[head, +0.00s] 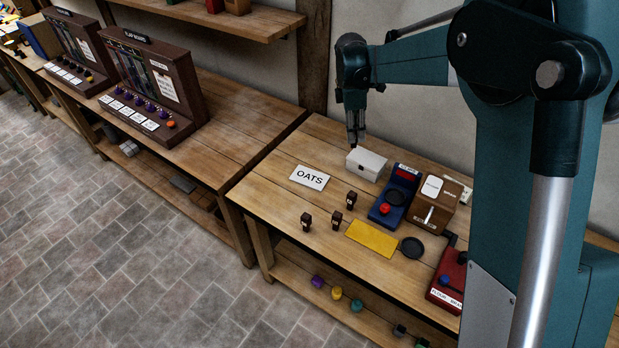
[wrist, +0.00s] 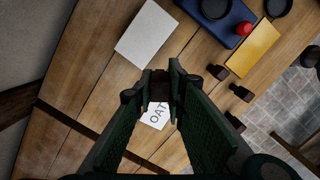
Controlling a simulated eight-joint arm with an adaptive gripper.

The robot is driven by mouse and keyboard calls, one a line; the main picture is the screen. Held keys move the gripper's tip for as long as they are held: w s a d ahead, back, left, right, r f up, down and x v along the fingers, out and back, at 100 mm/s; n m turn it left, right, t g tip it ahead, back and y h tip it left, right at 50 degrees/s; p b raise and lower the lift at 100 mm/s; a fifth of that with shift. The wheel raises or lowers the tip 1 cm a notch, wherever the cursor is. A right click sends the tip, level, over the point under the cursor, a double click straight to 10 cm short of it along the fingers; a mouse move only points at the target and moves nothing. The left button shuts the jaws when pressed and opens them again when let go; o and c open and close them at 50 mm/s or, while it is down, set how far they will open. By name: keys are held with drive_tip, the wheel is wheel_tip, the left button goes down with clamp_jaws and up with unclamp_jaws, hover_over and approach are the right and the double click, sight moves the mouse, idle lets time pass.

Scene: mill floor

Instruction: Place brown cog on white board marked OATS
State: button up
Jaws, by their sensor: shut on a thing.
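The white board marked OATS (head: 310,177) lies flat on the wooden table. It also shows in the wrist view (wrist: 157,117), partly hidden behind my fingertips. My gripper (head: 355,143) is above the table, up behind the board and near the white box in the head view. In the wrist view my gripper (wrist: 161,88) is shut on a small dark brown piece (wrist: 159,78), which appears to be the brown cog; its shape is mostly hidden by the fingers. Three similar brown pieces stand on the table: one at left (head: 306,222), one in the middle (head: 337,218), one behind (head: 350,198).
A white box (head: 366,165) stands right of the board. A blue device (head: 392,205) with a red knob, a brown box (head: 433,205), a yellow plate (head: 372,239) and a black disc (head: 412,247) are further right. The table's left end is clear.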

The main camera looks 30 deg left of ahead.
drive_tip(key=s+a+n, duration=0.2)
drive_tip(key=s+a, duration=0.8)
drive_tip(key=a, duration=0.3)
hover_over(309, 177)
drive_tip(key=shift+f, duration=2.5)
drive_tip(key=shift+f, duration=0.1)
wheel_tip(309, 177, down, 6)
drive_tip(key=shift+f, duration=1.9)
drive_tip(key=shift+d+f, duration=0.1)
drive_tip(key=shift+f, duration=0.1)
drive_tip(key=o, duration=0.8)
